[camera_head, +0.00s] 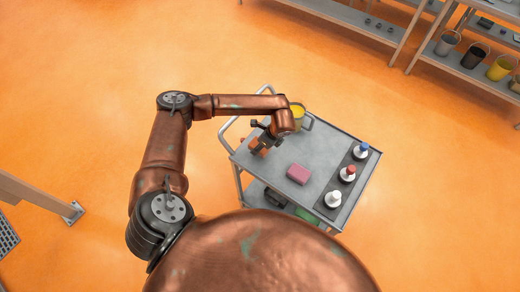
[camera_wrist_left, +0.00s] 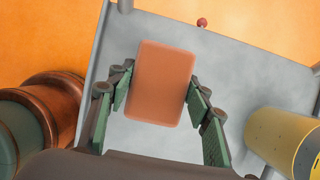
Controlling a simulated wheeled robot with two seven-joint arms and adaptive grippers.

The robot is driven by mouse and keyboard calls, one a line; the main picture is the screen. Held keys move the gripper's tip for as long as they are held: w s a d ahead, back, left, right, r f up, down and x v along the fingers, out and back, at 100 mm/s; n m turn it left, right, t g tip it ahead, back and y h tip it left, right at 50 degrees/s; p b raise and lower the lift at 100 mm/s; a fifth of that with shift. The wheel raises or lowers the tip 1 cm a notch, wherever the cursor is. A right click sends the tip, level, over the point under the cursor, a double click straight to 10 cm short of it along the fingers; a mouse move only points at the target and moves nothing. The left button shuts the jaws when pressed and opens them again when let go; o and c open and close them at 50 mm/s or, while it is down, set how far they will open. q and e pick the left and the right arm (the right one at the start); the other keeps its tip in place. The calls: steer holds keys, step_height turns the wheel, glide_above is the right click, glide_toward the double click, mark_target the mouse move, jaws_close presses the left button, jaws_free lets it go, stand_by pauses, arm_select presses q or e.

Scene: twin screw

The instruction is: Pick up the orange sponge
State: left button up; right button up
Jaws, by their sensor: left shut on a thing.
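The orange sponge (camera_wrist_left: 160,82) is a rounded block between the two green-padded fingers of my left gripper (camera_wrist_left: 160,100) in the left wrist view. My left gripper is shut on it. In the head view my left gripper (camera_head: 261,138) is at the left part of the grey cart top (camera_head: 316,145), and the orange sponge (camera_head: 257,149) is partly hidden by it. I cannot tell whether the sponge still touches the cart. My right gripper is not in view.
A pink sponge (camera_head: 298,174) lies on the cart. A yellow container (camera_head: 298,116) stands at the back, close to my left arm. Three bottles with blue, red and white caps (camera_head: 347,174) stand in a dark strip at the right. Shelves (camera_head: 470,69) are at the upper right.

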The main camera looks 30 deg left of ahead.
arm_select(q)
steer(key=s+d+r, duration=0.2)
steer(key=s+r, duration=0.2)
steer(key=s, duration=0.2)
steer(key=s+d+r, duration=0.2)
steer(key=s+r, duration=0.3)
steer(key=s, duration=0.2)
steer(key=shift+d+r+b, duration=0.2)
steer(key=shift+d+b, duration=0.15)
